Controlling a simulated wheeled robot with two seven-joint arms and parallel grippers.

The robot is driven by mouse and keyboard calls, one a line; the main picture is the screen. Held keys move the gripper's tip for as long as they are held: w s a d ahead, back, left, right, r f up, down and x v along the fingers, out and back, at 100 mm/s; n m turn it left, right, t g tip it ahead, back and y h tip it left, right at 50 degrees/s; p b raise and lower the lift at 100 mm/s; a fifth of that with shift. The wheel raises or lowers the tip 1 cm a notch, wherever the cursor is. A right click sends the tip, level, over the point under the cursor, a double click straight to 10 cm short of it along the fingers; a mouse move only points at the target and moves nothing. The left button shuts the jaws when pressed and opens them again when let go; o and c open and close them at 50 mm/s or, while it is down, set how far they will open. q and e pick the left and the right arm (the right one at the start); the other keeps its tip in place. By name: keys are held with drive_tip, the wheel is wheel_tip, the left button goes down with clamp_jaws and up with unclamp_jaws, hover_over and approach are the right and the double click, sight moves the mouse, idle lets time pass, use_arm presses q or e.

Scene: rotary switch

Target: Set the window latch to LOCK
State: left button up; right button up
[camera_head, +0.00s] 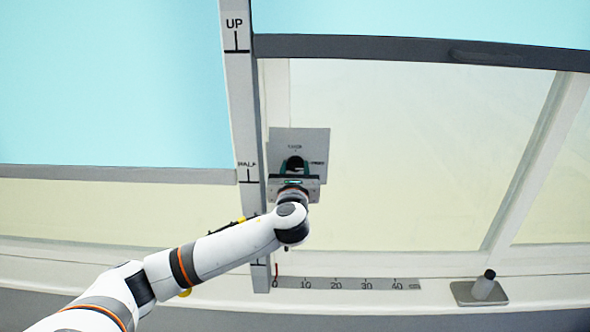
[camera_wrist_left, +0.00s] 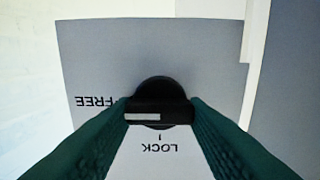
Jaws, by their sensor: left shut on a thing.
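The window latch is a black round knob (camera_head: 294,162) on a grey plate (camera_head: 316,142) fixed at the window frame. In the left wrist view the knob (camera_wrist_left: 158,92) has a bar with a white pointer mark on its left half, directed toward the FREE label (camera_wrist_left: 95,101). The LOCK label (camera_wrist_left: 159,147) reads upside down below the knob, with a small tick above it. My left gripper (camera_wrist_left: 160,113) is shut on the knob's bar, one green finger on each side. The gripper (camera_head: 295,170) covers the knob's lower part in the head view. My right gripper is not in view.
A vertical post (camera_head: 240,90) marked UP and HALF stands left of the latch plate. A numbered scale strip (camera_head: 350,284) runs along the sill. Window glass (camera_head: 420,150) spreads right of the latch.

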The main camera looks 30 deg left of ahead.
use_arm(q)
drive_tip(key=n+b, duration=0.1)
drive_tip(key=n, duration=0.3)
drive_tip(key=shift+f+n, duration=0.1)
drive_tip(key=shift+n, duration=0.3)
drive_tip(key=n+b, duration=0.2)
drive_tip(key=n, duration=0.2)
drive_tip(key=shift+a+n, duration=0.1)
drive_tip(key=shift+n, duration=0.2)
drive_tip(key=n+b, duration=0.1)
drive_tip(key=n, duration=0.3)
drive_tip(key=shift+f+n, duration=0.1)
drive_tip(key=shift+n, duration=0.2)
drive_tip(key=shift+s+n+b, duration=0.1)
drive_tip(key=shift+n+b, duration=0.75)
drive_tip(key=shift+n, duration=1.05)
drive_tip(key=o, duration=1)
